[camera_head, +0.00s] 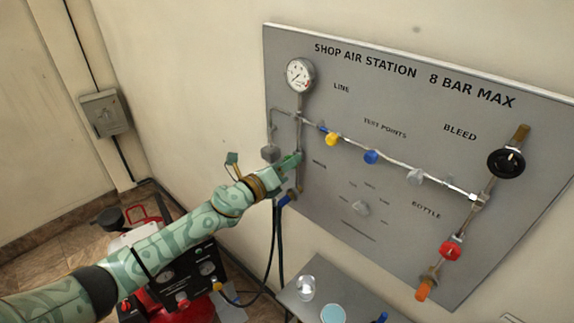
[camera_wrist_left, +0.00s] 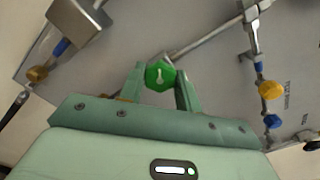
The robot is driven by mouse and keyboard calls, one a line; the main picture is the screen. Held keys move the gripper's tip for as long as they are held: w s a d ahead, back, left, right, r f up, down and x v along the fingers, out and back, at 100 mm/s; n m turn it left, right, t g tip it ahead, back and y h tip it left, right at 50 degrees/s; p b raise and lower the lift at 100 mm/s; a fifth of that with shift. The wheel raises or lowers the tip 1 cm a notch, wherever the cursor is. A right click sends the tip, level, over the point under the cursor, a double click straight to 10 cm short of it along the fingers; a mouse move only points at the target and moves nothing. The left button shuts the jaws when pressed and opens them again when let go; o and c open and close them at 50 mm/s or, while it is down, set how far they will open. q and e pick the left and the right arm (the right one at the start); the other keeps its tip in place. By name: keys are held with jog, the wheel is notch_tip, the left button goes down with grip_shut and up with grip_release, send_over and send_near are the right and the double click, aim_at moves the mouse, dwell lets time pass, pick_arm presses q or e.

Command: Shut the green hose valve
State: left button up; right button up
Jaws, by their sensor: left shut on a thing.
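The green hose valve (camera_wrist_left: 160,75) shows in the left wrist view as a green knob with a pale pointer mark. My left gripper (camera_wrist_left: 160,88) has one finger on each side of it and is shut on it. In the head view my left gripper (camera_head: 292,162) reaches the vertical pipe at the left of the panel, below the gauge. There the gripper mostly hides the valve. The pointer's exact setting is too small to read surely. My right gripper is not in view.
The grey panel (camera_head: 400,120) carries a gauge (camera_head: 300,75), a yellow knob (camera_head: 332,139), a blue knob (camera_head: 371,157), a black handwheel (camera_head: 506,162) and a red knob (camera_head: 450,251). A black hose (camera_head: 271,245) hangs below the valve. A small table (camera_head: 360,300) stands beneath.

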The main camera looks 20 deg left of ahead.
pick_arm(q)
jog(key=m, duration=1.1)
jog(key=shift+f, duration=0.15)
jog(key=shift+m, duration=0.3)
jog(key=o, duration=1)
jog(key=shift+c, duration=0.2)
jog(key=shift+s, duration=0.15)
jog(key=b+v, duration=0.1)
jog(key=v, duration=1.5)
